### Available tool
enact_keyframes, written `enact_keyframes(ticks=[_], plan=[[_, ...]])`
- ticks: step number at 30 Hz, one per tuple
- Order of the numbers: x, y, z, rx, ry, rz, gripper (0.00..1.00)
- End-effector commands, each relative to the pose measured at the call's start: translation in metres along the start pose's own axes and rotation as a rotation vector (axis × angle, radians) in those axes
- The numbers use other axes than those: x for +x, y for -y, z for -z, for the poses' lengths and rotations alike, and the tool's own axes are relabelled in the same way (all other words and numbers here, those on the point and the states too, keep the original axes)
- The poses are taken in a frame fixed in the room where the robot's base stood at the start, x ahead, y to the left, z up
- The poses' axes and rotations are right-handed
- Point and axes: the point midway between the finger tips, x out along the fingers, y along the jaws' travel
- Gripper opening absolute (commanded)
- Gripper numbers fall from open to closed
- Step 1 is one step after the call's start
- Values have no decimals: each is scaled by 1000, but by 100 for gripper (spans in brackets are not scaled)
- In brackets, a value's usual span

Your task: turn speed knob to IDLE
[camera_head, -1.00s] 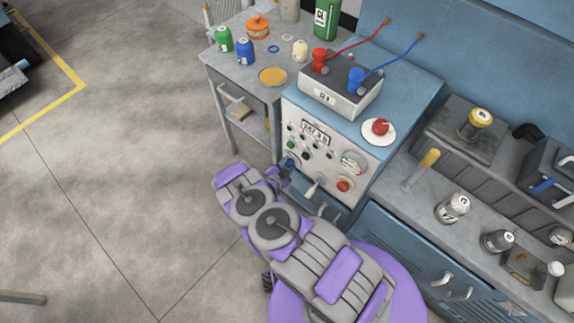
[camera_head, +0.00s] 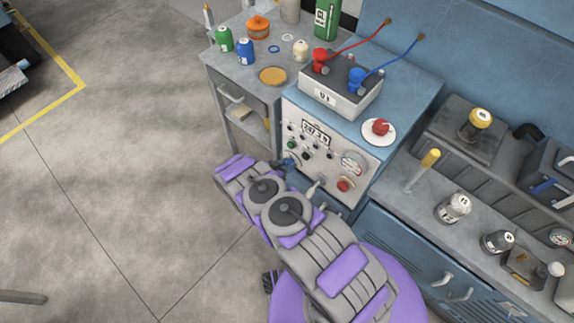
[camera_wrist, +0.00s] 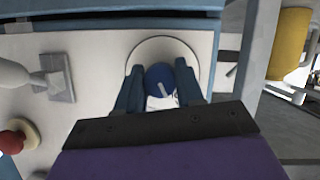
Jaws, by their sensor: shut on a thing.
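The speed knob (camera_wrist: 160,80) is blue with a pale pointer line and sits on a round white dial (camera_wrist: 183,48) on the panel, in the wrist view. My gripper (camera_wrist: 160,88) has its blue fingers on either side of the knob and is shut on it. The dial's lettering is mostly hidden or too small to read. In the head view, my gripper (camera_head: 290,163) is at the lower left of the control panel (camera_head: 325,150), and my arm hides part of that area.
A pale lever (camera_wrist: 50,78) and a red button (camera_wrist: 14,138) are beside the dial in the wrist view. The head view shows a gauge (camera_head: 352,163), a battery (camera_head: 340,87) on top of the cabinet, and a side table (camera_head: 268,92) with cans. Open floor lies left.

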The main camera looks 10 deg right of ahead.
Motion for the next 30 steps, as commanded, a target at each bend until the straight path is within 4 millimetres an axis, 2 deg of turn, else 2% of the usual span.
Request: enact_keyframes(ticks=[9, 22, 23, 30], plan=[[-1, 3, 0, -73, 1, -24, 6], [-2, 4, 1, -79, -2, -25, 7], [-2, 4, 1, -79, -3, -25, 40], [-1, 2, 1, -79, -2, -28, 63]])
